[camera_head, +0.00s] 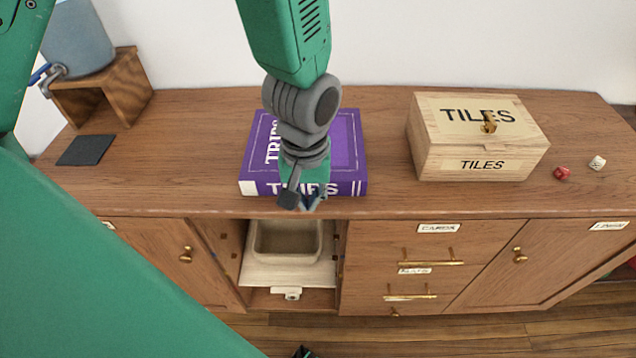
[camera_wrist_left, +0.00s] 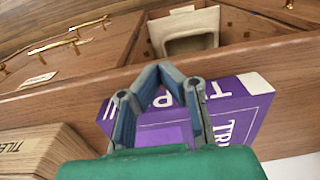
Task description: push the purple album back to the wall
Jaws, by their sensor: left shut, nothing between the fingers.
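The purple album (camera_head: 348,150), lettered TRIPS in white, lies flat on the wooden cabinet top (camera_head: 385,190). Its spine faces the cabinet's front edge, and there is bare wood between its back and the white wall. My left gripper (camera_head: 308,204) hangs over the album's front side, fingers pointing down, and hides part of the cover and spine. In the left wrist view the fingers (camera_wrist_left: 161,72) of this gripper meet at their tips with nothing between them, in front of the album (camera_wrist_left: 238,110). I cannot tell whether they touch it.
A dark flat square (camera_head: 86,150) and a wooden stand (camera_head: 105,90) with a grey-blue container (camera_head: 82,38) are at left. An open compartment (camera_head: 290,262) lies below the album.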

